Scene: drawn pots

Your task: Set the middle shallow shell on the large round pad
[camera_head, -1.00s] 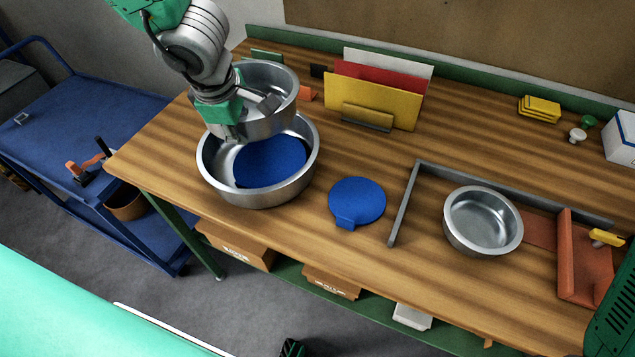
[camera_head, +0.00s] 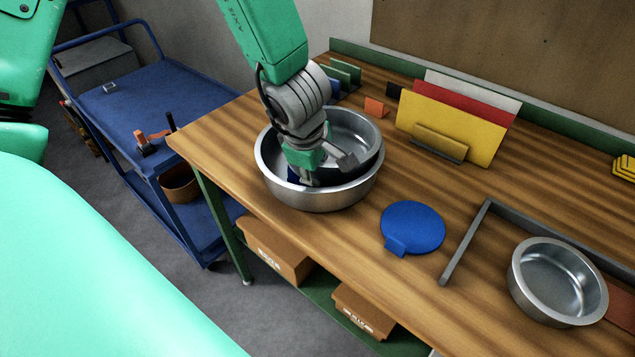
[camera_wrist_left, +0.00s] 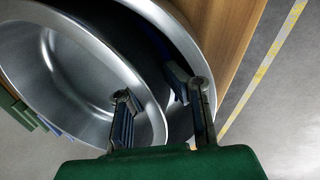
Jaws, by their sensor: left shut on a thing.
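The middle shallow shell (camera_head: 352,128) is a steel bowl, tilted, partly inside the large steel shell (camera_head: 335,200). My left gripper (camera_head: 328,170) is shut on its near rim. In the left wrist view, the fingers (camera_wrist_left: 160,97) straddle the wall of the middle shell (camera_wrist_left: 80,85), with the large shell's rim (camera_wrist_left: 178,35) around it. The large round blue pad lies in the large shell; only a sliver of the pad (camera_head: 293,176) shows left of the gripper. Whether the middle shell touches the pad is hidden. My right gripper is out of view.
A smaller blue pad (camera_head: 413,228) lies on the wooden table, right of the large shell. A small steel shell (camera_head: 556,280) stands farther right beside a grey angled rail (camera_head: 463,243). Yellow, red and white upright panels (camera_head: 452,122) stand behind. A blue cart (camera_head: 130,110) is at left.

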